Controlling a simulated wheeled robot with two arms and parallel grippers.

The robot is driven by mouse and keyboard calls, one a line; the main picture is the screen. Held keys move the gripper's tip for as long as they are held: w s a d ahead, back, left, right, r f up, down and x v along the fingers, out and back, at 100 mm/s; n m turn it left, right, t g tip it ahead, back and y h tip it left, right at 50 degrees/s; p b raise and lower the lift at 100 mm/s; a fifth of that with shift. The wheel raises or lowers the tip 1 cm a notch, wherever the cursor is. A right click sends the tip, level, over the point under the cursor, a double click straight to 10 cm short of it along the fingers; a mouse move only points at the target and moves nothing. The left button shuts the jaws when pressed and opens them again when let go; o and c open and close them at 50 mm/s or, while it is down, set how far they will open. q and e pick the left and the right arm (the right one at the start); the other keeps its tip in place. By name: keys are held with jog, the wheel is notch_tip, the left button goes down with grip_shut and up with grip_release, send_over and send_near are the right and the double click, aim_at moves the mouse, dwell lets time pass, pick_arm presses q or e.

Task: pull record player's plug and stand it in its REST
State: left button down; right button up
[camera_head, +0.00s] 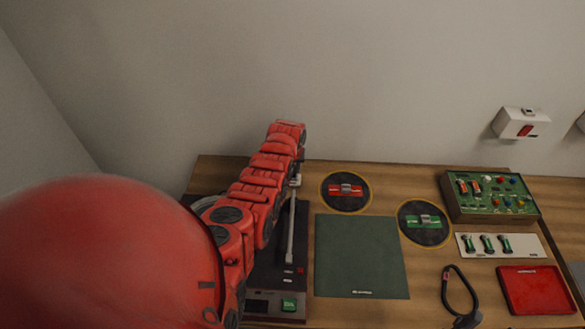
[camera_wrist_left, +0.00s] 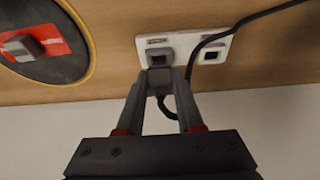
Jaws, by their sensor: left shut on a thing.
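In the left wrist view my left gripper (camera_wrist_left: 158,82) is shut on a grey plug (camera_wrist_left: 158,80) with a black cable (camera_wrist_left: 212,37). The plug is at the left block of a white two-socket plate (camera_wrist_left: 198,37) on the wood. I cannot tell whether the plug is seated in it or just above it. The right block (camera_wrist_left: 210,52) has a dark square opening and looks empty. In the head view my left arm hides the plate, plug and gripper tips. The black record player (camera_head: 268,268) lies partly under that arm, its silver tonearm (camera_head: 291,235) showing. My right gripper is not in view.
Two round dark pads (camera_head: 346,203) (camera_head: 424,238) hold a red and a green piece. A green mat (camera_head: 360,258), circuit box (camera_head: 490,197), red tray (camera_head: 537,290) and dark looped strap (camera_head: 460,310) are to the right. The wall is close behind the table's back edge.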

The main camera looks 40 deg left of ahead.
pick_arm(q)
jog(key=shift+f+b, duration=0.85)
jog(key=shift+f, duration=0.1)
dwell(0.6)
dwell(0.4)
jog(key=shift+c, duration=2.3)
grip_release()
jog(key=shift+r, duration=0.1)
jog(key=shift+w+r, duration=0.1)
jog(key=shift+r, duration=0.15)
jog(key=shift+v, duration=1)
jog(key=p+v, duration=0.7)
jog(key=v, duration=1.2)
jog(key=shift+w+a+r, duration=0.2)
jog(key=shift+w+r, duration=0.1)
jog(key=shift+r, duration=0.1)
